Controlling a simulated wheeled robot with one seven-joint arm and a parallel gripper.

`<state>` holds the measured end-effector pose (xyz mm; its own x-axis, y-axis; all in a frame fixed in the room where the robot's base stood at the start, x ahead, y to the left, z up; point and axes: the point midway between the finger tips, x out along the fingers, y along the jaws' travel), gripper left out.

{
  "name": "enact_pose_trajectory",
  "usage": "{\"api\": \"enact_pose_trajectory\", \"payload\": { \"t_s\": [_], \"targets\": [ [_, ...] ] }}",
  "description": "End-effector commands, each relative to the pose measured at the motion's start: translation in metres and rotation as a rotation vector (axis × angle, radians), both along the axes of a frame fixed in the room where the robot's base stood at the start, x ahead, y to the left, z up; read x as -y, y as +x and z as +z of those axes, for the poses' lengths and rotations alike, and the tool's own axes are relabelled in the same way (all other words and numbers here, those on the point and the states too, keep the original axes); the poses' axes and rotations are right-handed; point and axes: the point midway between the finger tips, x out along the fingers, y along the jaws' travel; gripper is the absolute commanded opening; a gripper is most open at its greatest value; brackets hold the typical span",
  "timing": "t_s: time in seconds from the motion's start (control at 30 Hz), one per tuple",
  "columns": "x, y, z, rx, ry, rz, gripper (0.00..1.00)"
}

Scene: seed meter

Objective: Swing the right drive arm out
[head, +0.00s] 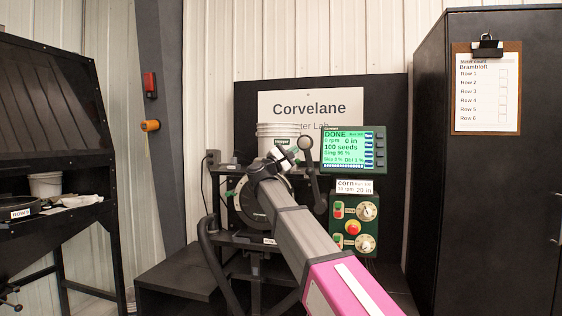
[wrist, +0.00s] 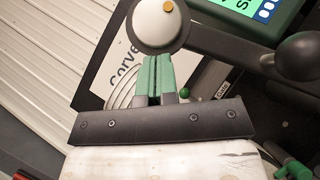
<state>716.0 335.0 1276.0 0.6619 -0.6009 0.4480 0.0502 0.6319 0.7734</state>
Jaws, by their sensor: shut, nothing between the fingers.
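The right drive arm (head: 313,178) is a dark grey bar with a rounded end at the top, standing steeply at the right of the round seed meter (head: 246,203). In the wrist view what looks like the same arm (wrist: 222,43) runs from a pale round end with an orange centre to a dark ball at the right. My gripper (head: 287,154) is left of the arm's top end. In the wrist view my gripper's green fingers (wrist: 156,60) are together and empty, right at the pale round end. I cannot tell whether they touch it. My arm hides part of the meter.
A green-screened monitor (head: 345,149) and a control box (head: 353,226) with knobs and a red button stand close right of the drive arm. A white bucket (head: 278,131) is behind my gripper. A black cabinet (head: 480,210) stands at right. A dark bench (head: 180,275) is at lower left.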

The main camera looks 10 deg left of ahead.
Motion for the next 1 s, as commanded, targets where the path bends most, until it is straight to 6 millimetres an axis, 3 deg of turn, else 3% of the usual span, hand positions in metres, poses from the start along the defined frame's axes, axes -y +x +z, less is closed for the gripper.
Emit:
{"api": "enact_pose_trajectory", "payload": {
  "t_s": [0.33, 1.0],
  "targets": [
    [0.034, -0.003, 0.012, 0.004, 0.040, 0.000, 0.00],
    [0.045, -0.004, 0.017, 0.010, 0.038, -0.013, 0.00]
  ]
}}
